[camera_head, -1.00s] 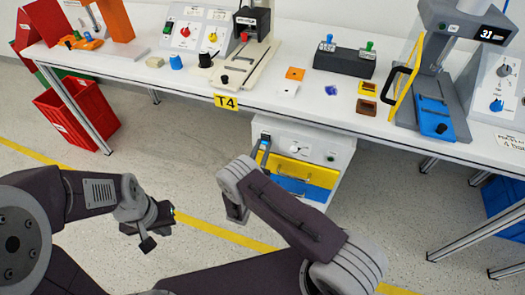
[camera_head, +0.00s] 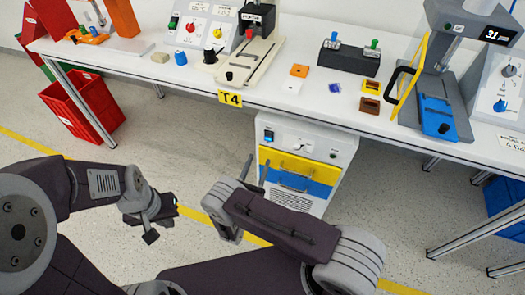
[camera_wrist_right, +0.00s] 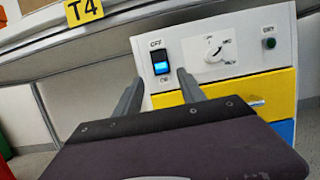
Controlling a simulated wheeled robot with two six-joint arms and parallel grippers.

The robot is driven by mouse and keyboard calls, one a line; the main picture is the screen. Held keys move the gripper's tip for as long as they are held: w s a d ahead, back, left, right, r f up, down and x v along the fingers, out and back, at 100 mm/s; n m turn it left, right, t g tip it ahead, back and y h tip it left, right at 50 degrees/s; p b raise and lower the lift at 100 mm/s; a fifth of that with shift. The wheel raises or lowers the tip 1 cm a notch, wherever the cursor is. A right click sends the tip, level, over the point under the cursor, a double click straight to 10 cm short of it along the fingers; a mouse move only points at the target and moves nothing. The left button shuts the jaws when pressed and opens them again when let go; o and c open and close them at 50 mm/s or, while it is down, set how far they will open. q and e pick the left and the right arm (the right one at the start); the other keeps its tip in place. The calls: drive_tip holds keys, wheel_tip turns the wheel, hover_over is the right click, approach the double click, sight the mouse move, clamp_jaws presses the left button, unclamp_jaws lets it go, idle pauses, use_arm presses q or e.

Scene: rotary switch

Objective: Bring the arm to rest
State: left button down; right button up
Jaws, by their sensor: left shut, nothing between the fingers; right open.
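A white control cabinet (camera_head: 340,152) stands under the table edge. Its front has a lit blue rocker switch (camera_head: 268,134), a white rotary knob (camera_head: 300,147) and a small green button. In the right wrist view the rocker (camera_wrist_right: 161,62) is marked OFF above, and the rotary knob (camera_wrist_right: 212,50) is to its right. My right gripper (camera_head: 256,163) is open and empty in front of the cabinet, its fingers (camera_wrist_right: 159,84) apart from the panel. My left gripper (camera_head: 162,220) is shut and empty over the floor at the lower left.
The white table (camera_head: 200,82) with a T4 tag (camera_head: 230,98) runs above the cabinet and carries several devices. Yellow and blue drawers (camera_head: 298,168) are below the panel. A red crate (camera_head: 82,108) stands at the left, a blue bin (camera_head: 508,205) at the right. The floor between is clear.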

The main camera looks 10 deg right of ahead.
drive_tip(key=shift+s+a+f, duration=0.1)
drive_tip(key=shift+s+a, duration=0.15)
drive_tip(key=shift+s, duration=0.1)
